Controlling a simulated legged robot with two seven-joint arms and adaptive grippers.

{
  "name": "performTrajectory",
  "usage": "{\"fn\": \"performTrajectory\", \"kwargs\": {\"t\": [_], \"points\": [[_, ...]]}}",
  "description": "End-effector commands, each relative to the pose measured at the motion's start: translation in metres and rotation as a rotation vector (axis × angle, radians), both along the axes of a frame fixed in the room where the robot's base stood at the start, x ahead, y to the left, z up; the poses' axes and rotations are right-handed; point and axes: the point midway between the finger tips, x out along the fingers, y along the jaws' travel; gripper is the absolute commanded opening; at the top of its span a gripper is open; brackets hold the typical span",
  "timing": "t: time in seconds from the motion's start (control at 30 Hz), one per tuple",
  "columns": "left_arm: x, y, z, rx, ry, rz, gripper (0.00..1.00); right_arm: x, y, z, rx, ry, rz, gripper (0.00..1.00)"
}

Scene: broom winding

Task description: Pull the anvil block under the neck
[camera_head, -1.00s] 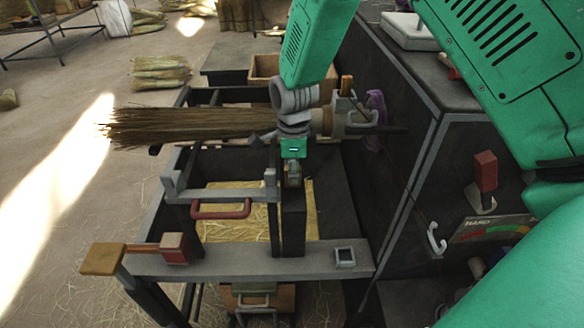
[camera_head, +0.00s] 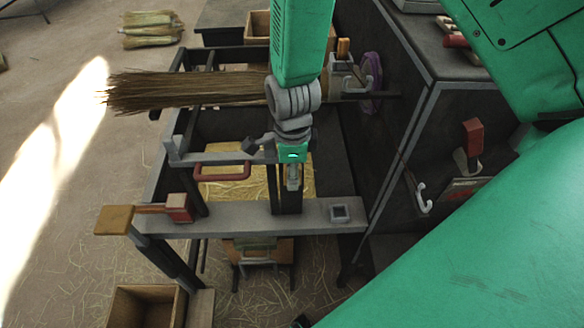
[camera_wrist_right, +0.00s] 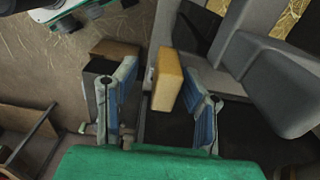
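A broom (camera_head: 185,91) lies level across the bench frame, bristles to the left. Its neck end is at a grey clamp (camera_head: 345,85) and is partly hidden by my arm. My right gripper (camera_head: 291,180) hangs below the neck, over the bench's middle. In the right wrist view its two blue-padded fingers (camera_wrist_right: 158,70) stand apart, with a light wooden block (camera_wrist_right: 168,80) between them; gaps show on both sides. I cannot tell for sure which part is the anvil block. My left gripper is out of sight.
A dark cabinet (camera_head: 385,140) borders the right. An open wooden box (camera_head: 145,305) stands at the front left. The floor at the left is mostly clear.

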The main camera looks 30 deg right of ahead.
Motion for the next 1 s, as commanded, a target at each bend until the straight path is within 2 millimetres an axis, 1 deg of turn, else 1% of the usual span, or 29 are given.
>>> {"fn": "performTrajectory", "kwargs": {"t": [0.2, 0.27, 0.33, 0.47, 0.6, 0.7, 0.83, 1.0], "points": [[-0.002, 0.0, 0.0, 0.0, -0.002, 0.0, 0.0, 0.002, -0.002, 0.001, -0.001, -0.001, 0.0, 0.38], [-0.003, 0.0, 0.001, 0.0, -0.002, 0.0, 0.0, 0.002, -0.002, 0.004, -0.001, -0.003, 0.0, 0.38], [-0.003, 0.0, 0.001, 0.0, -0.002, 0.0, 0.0, 0.002, -0.002, 0.012, -0.001, -0.004, -0.001, 0.38], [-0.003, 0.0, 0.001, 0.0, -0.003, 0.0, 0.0, 0.002, -0.001, 0.036, -0.002, -0.007, 0.001, 0.38], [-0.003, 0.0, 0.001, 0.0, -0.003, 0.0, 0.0, 0.003, -0.001, 0.068, -0.003, -0.009, -0.001, 0.38], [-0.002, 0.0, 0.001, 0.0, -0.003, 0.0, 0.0, 0.003, -0.001, 0.087, -0.003, -0.006, 0.001, 0.38], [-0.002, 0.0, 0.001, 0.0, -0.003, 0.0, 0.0, 0.002, 0.0, 0.106, -0.002, -0.003, 0.001, 0.38], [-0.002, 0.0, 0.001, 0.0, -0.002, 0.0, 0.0, 0.002, 0.0, 0.118, -0.001, 0.0, 0.001, 0.38]]}}
